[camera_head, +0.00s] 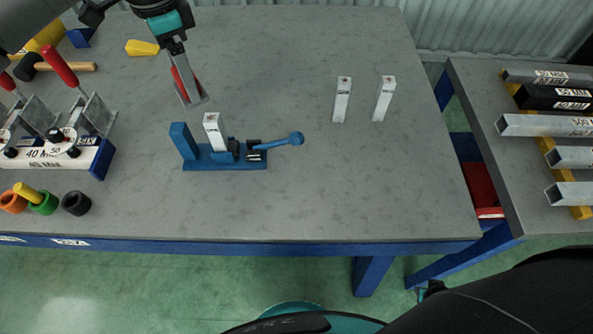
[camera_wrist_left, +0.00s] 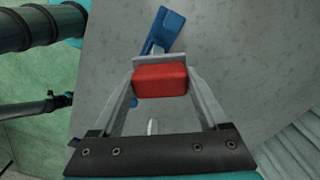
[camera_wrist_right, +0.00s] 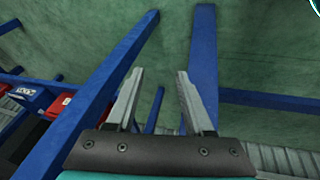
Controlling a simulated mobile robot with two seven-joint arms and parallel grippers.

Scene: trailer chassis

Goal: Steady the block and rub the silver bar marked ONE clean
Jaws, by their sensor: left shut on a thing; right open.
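A silver bar (camera_head: 214,132) stands upright in a blue clamp block (camera_head: 226,164) with a ball-ended lever, near the table's middle-left. Two more silver bars, (camera_head: 342,100) and (camera_head: 384,99), stand upright further right. Each has small dark marks on top, too small to read. My left gripper (camera_head: 187,88) is shut on a red block with a grey plate, held above and behind the clamped bar, apart from it. The red block (camera_wrist_left: 160,80) sits between both fingers in the left wrist view. My right gripper (camera_wrist_right: 158,78) is open and empty, over the floor beside blue legs.
A rack with white labels (camera_head: 50,155), coloured rings (camera_head: 42,203), a yellow wedge (camera_head: 142,47) and red-handled tools fill the left side. A side table (camera_head: 470,110) holds metal bars at right. The grey table (camera_head: 300,200) is clear around the clamp's right and front.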

